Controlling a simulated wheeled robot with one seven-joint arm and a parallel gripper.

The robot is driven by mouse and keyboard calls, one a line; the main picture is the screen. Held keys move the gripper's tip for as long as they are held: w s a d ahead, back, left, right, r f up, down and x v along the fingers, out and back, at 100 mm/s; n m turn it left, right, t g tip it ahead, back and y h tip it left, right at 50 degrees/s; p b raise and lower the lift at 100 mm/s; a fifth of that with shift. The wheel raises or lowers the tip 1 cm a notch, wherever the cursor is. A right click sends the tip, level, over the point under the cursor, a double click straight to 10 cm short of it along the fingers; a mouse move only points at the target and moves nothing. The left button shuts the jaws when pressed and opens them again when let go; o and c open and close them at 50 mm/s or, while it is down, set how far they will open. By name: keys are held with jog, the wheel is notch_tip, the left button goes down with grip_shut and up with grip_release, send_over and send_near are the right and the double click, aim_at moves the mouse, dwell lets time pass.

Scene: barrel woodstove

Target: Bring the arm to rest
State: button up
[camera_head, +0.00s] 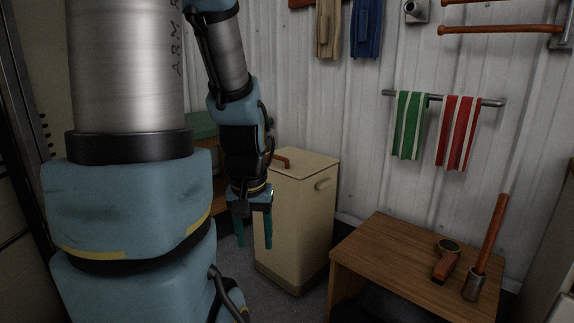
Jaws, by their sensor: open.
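My gripper (253,230) hangs at the end of my arm, left of the picture's middle, with its two teal fingers pointing down. The fingers are apart and nothing shows between them. It is in front of the left part of a cream bin (302,215), and I cannot tell how far apart they are. My large upper arm links fill the left side of the view and hide what is behind them.
A wooden table (375,245) at lower right bears an orange-handled tool (488,245) and a smaller orange-and-metal tool (445,262). A wall rail (480,100) holds a green striped towel (408,125) and a red striped towel (458,132). Dark floor shows between bin and table.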

notch_tip(320, 180, up, 17)
jog(key=p, duration=1.4)
jog(key=shift+p, duration=0.4)
